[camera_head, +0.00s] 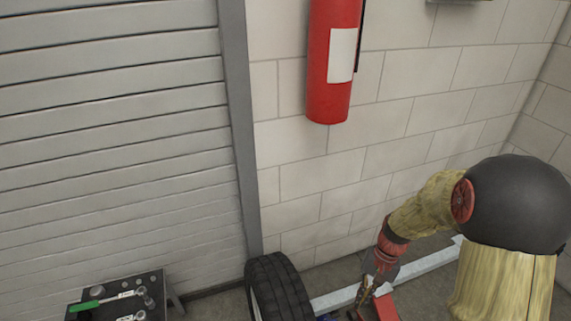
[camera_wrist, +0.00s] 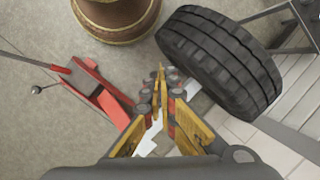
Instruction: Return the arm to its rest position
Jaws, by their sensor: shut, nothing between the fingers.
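My arm reaches in from the right of the head view and points down. My gripper (camera_head: 368,291) is at its low end, over the trailer frame's pale beam (camera_head: 332,299). In the wrist view my gripper (camera_wrist: 165,96) shows its yellow finger pads close together, shut with nothing held. The gripper hangs between the black tire (camera_wrist: 222,62) and the red jack (camera_wrist: 100,92), apart from the tire. Whether it touches anything beneath is hard to tell.
The tire (camera_head: 277,288) stands left of the gripper in the head view. A dark tool tray (camera_head: 150,278) with a green-handled tool is at lower left. A red fire extinguisher (camera_head: 333,60) hangs on the block wall beside a grey shutter (camera_head: 110,130). Space above the gripper looks clear.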

